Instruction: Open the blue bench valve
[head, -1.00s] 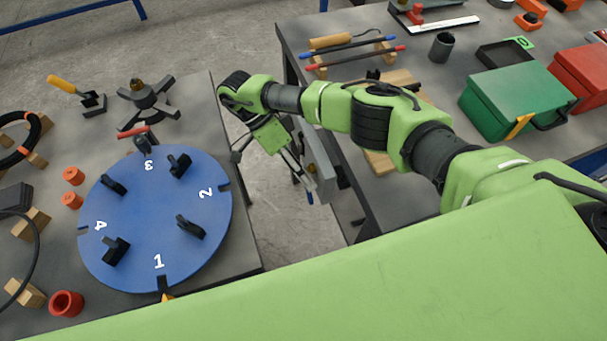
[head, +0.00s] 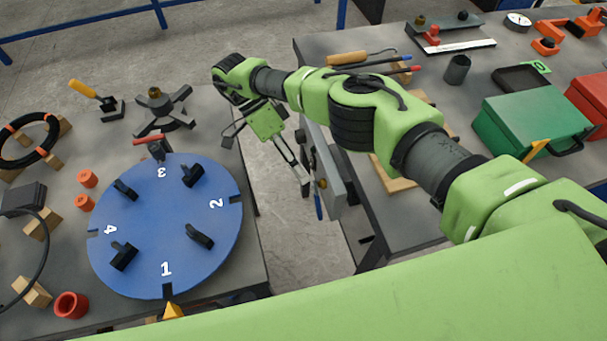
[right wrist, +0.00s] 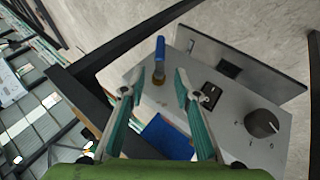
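The blue valve handle (right wrist: 159,60) stands on a brass stem on a grey panel (right wrist: 150,95) in the right wrist view. The handle also shows as a small blue bar (head: 318,207) low on the panel (head: 328,180) at the bench's left side in the head view. My right gripper (right wrist: 158,80) is open and empty. Its fingertips are apart, with the handle in the gap between them in the picture. I cannot tell whether they touch it. In the head view the right gripper (head: 302,180) is beside the panel, partly hard to make out. My left gripper is not in view.
The panel also carries a black knob (right wrist: 262,123) and a black switch (right wrist: 210,94). A blue numbered disc (head: 165,225) lies on the left table. A green box (head: 530,115) stands on the right bench. A floor gap (head: 295,235) separates the tables.

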